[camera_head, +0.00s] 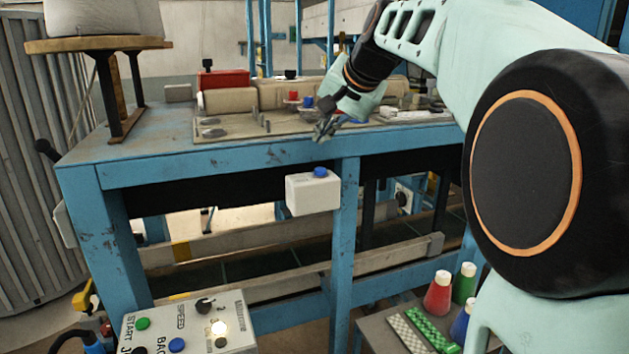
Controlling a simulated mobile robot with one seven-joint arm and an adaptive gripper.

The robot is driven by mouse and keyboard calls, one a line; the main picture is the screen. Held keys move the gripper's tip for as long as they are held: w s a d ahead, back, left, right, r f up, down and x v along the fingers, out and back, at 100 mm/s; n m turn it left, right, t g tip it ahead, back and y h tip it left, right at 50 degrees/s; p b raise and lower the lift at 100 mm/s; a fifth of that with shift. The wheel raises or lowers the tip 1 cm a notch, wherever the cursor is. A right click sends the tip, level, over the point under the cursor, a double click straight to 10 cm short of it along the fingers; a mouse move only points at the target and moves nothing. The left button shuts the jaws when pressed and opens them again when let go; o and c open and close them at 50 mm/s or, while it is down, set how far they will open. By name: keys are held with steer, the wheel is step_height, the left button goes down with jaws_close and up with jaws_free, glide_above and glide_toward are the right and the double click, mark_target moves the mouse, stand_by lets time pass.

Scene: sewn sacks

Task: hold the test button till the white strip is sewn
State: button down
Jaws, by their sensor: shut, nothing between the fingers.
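My gripper (325,130) is shut and empty, pointing down at the front edge of the blue table. It is above a white box (313,194) with a blue button (320,172) on top, and there is a visible gap between fingertips and button. A control panel (190,325) at the lower left has a green START button (143,323), a blue button (177,345), a SPEED knob (204,305) and a lit lamp (219,328). No label reading "test" is legible. A white patterned strip (411,334) lies on a low stand at the lower right. No sewing is discernible.
The blue table (150,150) carries a beige sewing machine (285,93) and a red box (224,78). Red, green and blue thread cones (438,293) stand near a green strip (433,329). A stool (100,44) is at the upper left. My arm fills the right side.

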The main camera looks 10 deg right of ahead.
mark_target(322, 170)
steer(key=shift+f+b, duration=1.3)
steer(key=shift+f, duration=0.8)
steer(key=shift+f, duration=0.15)
steer(key=shift+f+b, duration=0.25)
steer(key=shift+b, duration=0.05)
steer(key=shift+f+b, duration=0.45)
steer(key=shift+f, duration=0.15)
stand_by(4.8)
